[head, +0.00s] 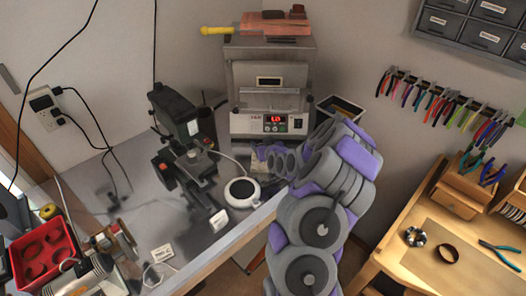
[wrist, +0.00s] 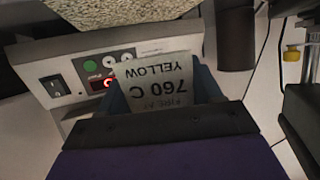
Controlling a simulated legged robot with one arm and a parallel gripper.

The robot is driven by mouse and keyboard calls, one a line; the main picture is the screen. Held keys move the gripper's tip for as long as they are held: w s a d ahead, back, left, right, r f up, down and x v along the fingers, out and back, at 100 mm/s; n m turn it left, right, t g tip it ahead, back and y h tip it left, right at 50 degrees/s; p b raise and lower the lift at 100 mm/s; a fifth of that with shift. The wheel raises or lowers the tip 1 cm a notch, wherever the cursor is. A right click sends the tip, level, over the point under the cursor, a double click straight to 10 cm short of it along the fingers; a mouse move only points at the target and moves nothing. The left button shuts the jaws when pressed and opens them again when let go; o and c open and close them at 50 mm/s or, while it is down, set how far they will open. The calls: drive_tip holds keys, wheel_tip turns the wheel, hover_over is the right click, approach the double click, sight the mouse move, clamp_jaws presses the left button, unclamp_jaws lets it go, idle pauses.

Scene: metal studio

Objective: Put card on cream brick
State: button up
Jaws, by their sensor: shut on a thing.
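My gripper (head: 268,153) reaches in front of the kiln, above the back of the grey bench. In the wrist view my gripper (wrist: 160,88) is shut on the pale card (wrist: 155,82), which stands between its dark fingers. The card's dark print reads YELLOW and 760 C, upside down in this view. In the head view a small beige patch shows beside the gripper, and I cannot tell whether it is the card or a brick. I cannot clearly pick out the cream brick. A speckled pale surface (wrist: 125,12) fills the top of the wrist view; I cannot tell what it is.
The kiln (head: 270,80) has a lit red display and coloured buttons, close behind the gripper. A white round device (head: 242,193), a black microscope-like device (head: 180,130) and a red tray (head: 45,250) stand on the bench. A wooden bench (head: 440,250) lies at right.

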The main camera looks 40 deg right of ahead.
wheel_tip(320, 180, down, 3)
drive_tip(key=shift+f+b, duration=0.1)
drive_tip(key=shift+b, duration=0.2)
drive_tip(key=shift+d+f, duration=0.1)
drive_tip(key=shift+f, duration=0.15)
drive_tip(key=shift+d, duration=0.25)
drive_tip(key=o, duration=1)
drive_tip(key=shift+a, duration=0.2)
drive_tip(key=shift+r, duration=0.1)
